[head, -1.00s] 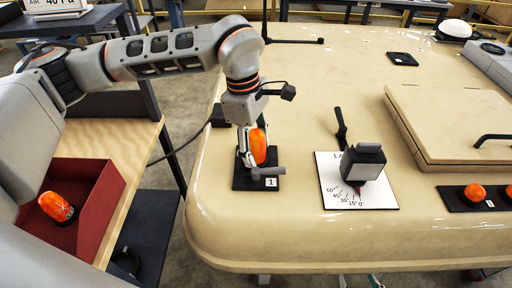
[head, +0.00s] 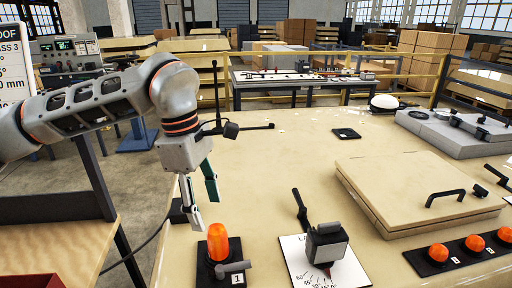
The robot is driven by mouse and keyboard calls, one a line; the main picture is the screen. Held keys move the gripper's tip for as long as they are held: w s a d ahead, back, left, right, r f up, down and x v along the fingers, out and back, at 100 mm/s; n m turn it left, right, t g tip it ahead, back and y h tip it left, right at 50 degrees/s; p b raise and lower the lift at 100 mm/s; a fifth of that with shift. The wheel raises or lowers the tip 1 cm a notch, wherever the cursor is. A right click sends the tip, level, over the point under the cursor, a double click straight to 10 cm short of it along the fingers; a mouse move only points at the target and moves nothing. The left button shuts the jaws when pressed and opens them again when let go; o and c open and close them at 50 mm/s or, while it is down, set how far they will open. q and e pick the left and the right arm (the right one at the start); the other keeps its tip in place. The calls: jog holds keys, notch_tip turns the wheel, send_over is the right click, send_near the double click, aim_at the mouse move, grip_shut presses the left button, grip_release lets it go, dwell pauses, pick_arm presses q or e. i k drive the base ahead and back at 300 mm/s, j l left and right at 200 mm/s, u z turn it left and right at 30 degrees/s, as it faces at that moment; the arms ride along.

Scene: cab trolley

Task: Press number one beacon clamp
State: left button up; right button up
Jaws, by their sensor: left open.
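The number one beacon, an orange dome (head: 218,243), stands upright on a black base plate (head: 206,276) at the near left of the beige cab roof. A small label reads 1. Its grey clamp lever (head: 234,267) sticks out to the right at the foot of the beacon. My left gripper (head: 204,207) points down, open and empty, above and behind the beacon and apart from it. My right gripper is not in view.
A lamp (head: 327,244) with a black lever stands on a white angle-scale card right of the beacon. A raised beige hatch (head: 400,185) with a black handle lies further right. Several orange beacons sit on a black strip (head: 470,252). Open roof (head: 270,165) lies behind the beacon.

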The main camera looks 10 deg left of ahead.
aim_at(230, 269)
jog(key=k, duration=1)
